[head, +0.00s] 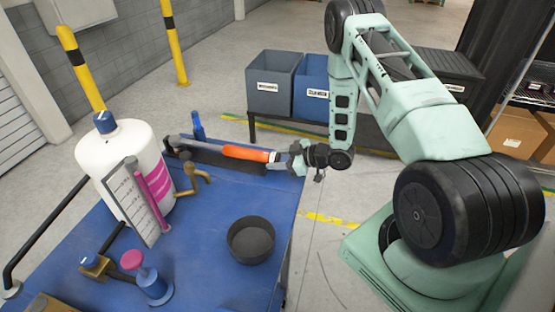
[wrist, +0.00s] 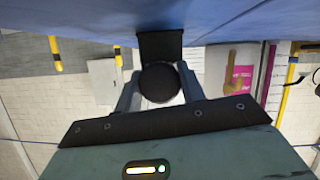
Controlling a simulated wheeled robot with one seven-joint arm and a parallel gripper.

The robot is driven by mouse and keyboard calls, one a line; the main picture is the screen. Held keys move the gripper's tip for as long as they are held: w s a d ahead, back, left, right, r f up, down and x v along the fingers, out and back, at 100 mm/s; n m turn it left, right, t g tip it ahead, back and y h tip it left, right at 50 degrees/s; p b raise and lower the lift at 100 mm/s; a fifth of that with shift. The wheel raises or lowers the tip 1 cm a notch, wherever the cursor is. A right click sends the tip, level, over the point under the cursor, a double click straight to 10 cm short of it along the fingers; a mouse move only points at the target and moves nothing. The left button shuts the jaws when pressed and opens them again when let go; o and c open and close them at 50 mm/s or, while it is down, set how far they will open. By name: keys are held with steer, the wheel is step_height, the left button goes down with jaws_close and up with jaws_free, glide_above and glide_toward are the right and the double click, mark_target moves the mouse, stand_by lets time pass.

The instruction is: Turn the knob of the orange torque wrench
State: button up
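The torque wrench (head: 245,153) has an orange grip and a grey shaft, and lies along the back edge of the blue table. My gripper (head: 299,158) is at the wrench's right end, in line with it. In the wrist view, the round black end knob (wrist: 160,83) sits between the two grey fingers of my gripper (wrist: 159,88). The fingers lie close along its left and right sides; whether they press on it I cannot tell. The rest of the wrench is hidden behind the knob in that view.
The blue table (head: 205,235) carries a white bottle (head: 105,150), a pink tube (head: 154,190), a black round bowl (head: 251,240) and a pink-topped blue stand (head: 153,283). A grey bin (head: 270,90) and a blue bin (head: 311,95) stand behind. The table's front middle is fairly clear.

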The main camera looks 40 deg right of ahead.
steer(key=shift+m, duration=0.3)
steer(key=shift+d+m+g+y+b, duration=0.1)
steer(key=shift+m+g+y+b, duration=0.2)
steer(key=shift+m+g+y, duration=0.7)
steer(key=shift+m+y, duration=0.5)
steer(key=shift+m, duration=0.6)
steer(key=o, duration=1)
steer(key=shift+c, duration=0.2)
steer(key=b+v, duration=0.5)
steer(key=v, duration=1.2)
steer(key=shift+d, duration=0.15)
steer(key=shift+s, duration=0.1)
